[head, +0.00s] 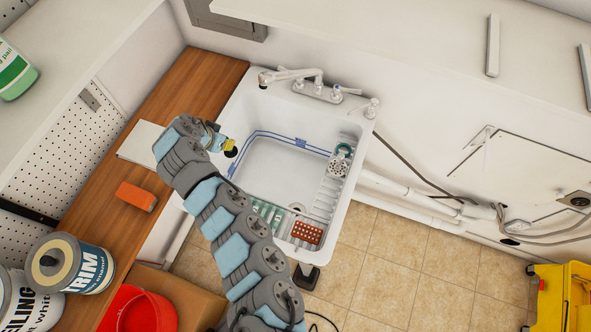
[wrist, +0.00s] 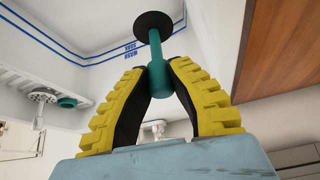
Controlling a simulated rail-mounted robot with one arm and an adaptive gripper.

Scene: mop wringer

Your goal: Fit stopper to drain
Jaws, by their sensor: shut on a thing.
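My gripper (head: 229,147) is over the left rim of the white sink (head: 232,112) in the head view. In the wrist view its yellow, black-lined fingers (wrist: 156,85) are shut on the teal stem of the stopper (wrist: 156,48). The stopper's black disc (wrist: 153,25) sticks out beyond the fingertips; a small dark part of it shows in the head view (head: 231,152). The stopper is held clear of the sink floor.
A white strainer (head: 337,169) and a teal item (head: 344,149) sit on the sink's ribbed right ledge. An orange-red perforated caddy (head: 307,233) is at the front. A faucet (head: 297,74) spans the back. An orange block (head: 136,196) lies on the wooden counter (head: 203,77). The basin middle is clear.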

